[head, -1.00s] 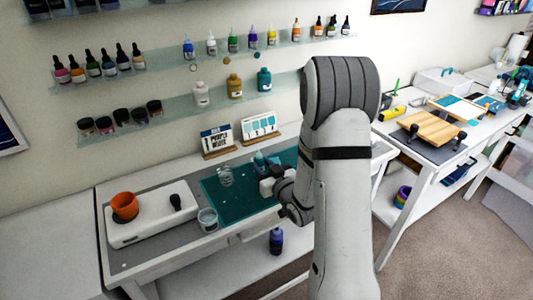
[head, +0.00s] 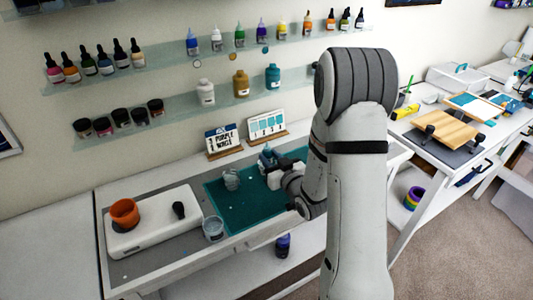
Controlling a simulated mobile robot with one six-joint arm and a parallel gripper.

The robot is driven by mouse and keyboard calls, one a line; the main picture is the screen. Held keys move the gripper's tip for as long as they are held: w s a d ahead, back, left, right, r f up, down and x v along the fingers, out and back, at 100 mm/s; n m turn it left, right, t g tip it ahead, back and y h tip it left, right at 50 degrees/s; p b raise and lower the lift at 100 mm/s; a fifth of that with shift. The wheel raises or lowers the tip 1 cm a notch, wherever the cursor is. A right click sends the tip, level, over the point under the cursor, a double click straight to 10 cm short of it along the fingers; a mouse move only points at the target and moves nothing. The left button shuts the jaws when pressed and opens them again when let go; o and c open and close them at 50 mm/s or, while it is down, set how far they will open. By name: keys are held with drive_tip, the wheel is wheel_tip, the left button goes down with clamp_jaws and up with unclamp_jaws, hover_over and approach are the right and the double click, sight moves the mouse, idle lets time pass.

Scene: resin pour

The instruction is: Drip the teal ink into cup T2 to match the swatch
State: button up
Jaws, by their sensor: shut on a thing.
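My gripper (head: 271,168) is over the right part of the teal mat (head: 235,208), largely hidden behind my own arm. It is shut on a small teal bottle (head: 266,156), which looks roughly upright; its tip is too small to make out. A clear cup (head: 231,180) stands on the mat left of the gripper, apart from the bottle. Another clear cup (head: 213,229) stands at the mat's front left edge. I cannot read a T2 label on either cup. A swatch card (head: 267,124) with teal patches stands behind the mat.
A white scale (head: 152,223) with an orange cup (head: 124,213) stands at left, a dark-topped item (head: 179,209) on it. A lettered card (head: 222,141) stands beside the swatch card. Wall shelves (head: 180,101) hold several bottles. A dark bottle (head: 283,245) stands below the tabletop.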

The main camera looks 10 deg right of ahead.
drive_tip(key=shift+s+r, duration=0.15)
drive_tip(key=shift+s, duration=0.05)
drive_tip(key=w+f+m+g+y+p, duration=0.2)
drive_tip(key=m, duration=0.2)
drive_tip(key=w+a+f+m+g+y+p, duration=0.1)
drive_tip(key=w+f+m+g+p, duration=0.1)
drive_tip(key=m, duration=0.2)
drive_tip(key=w+a+f+m+g+y+p, duration=0.1)
drive_tip(key=f+m+g+y+p, duration=0.1)
drive_tip(key=m+p, duration=0.1)
drive_tip(key=shift+w+a+f+m+y, duration=0.1)
drive_tip(key=shift+w+m+y, duration=0.25)
drive_tip(key=shift+m, duration=0.55)
drive_tip(key=shift+r+m+p, duration=0.4)
drive_tip(key=shift+m+p, duration=0.3)
drive_tip(key=shift+p, duration=0.05)
idle(1.0)
